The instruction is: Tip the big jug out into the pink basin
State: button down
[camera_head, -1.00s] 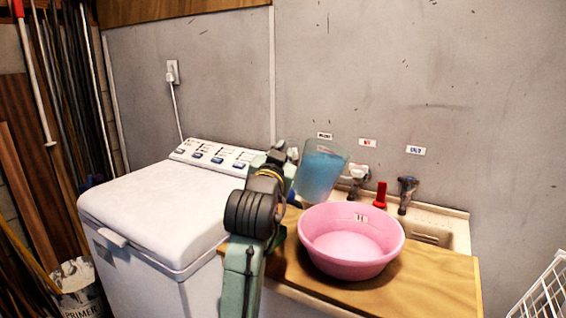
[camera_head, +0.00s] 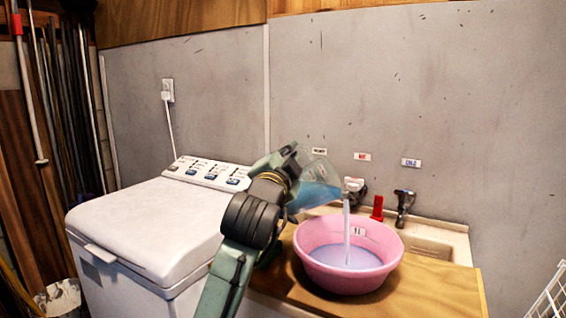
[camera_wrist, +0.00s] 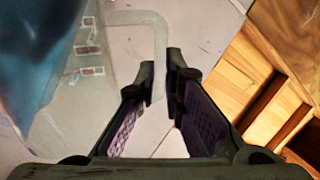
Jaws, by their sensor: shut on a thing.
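The big jug (camera_head: 318,184) is clear with blue liquid inside. It is tilted far over to the right, above the left rim of the pink basin (camera_head: 313,269). A thin stream (camera_head: 347,232) falls from its lip into the basin, where pale bluish liquid (camera_head: 345,257) covers the bottom. My gripper (camera_wrist: 163,76) is shut on the jug's clear handle (camera_wrist: 158,45) in the wrist view. The jug's blue body (camera_wrist: 50,50) fills the left of that view. In the head view my arm hides the handle.
The basin stands on a wooden board (camera_head: 440,290) in front of a sink (camera_head: 440,240) with a dark tap (camera_head: 404,205) and a red item (camera_head: 377,207). A white washing machine (camera_head: 150,230) stands to the left. A white wire rack (camera_head: 550,298) is at lower right.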

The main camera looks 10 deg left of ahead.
jog(key=shift+s+d+m+h+b, duration=0.2)
jog(key=shift+d+m+h+b, duration=0.2)
jog(key=shift+d+m, duration=0.8)
jog(key=shift+s+d+r+m+h+p, duration=0.15)
jog(key=shift+d+r+m+p, duration=0.1)
jog(key=shift+d+r+m, duration=0.3)
jog(key=shift+d+r+m+h+p, duration=0.2)
jog(key=shift+d+r+m+p, duration=0.1)
jog(key=shift+r+m, duration=0.4)
jog(key=shift+s+d+r+m+h+p, duration=0.15)
jog(key=shift+d+r+m+p, duration=0.1)
jog(key=shift+d+r+m, duration=0.3)
jog(key=shift+s+d+r+m+h+b, duration=0.1)
jog(key=shift+s+d+m+h+b, duration=0.2)
jog(key=shift+d+m, duration=1.1)
jog(key=shift+s+d+r+m+h, duration=0.1)
jog(key=shift+d+m+h, duration=0.3)
jog(key=shift+d+m, duration=1)
jog(key=shift+a, duration=0.1)
notch_tip(320, 180, up, 6)
jog(key=p, duration=0.4)
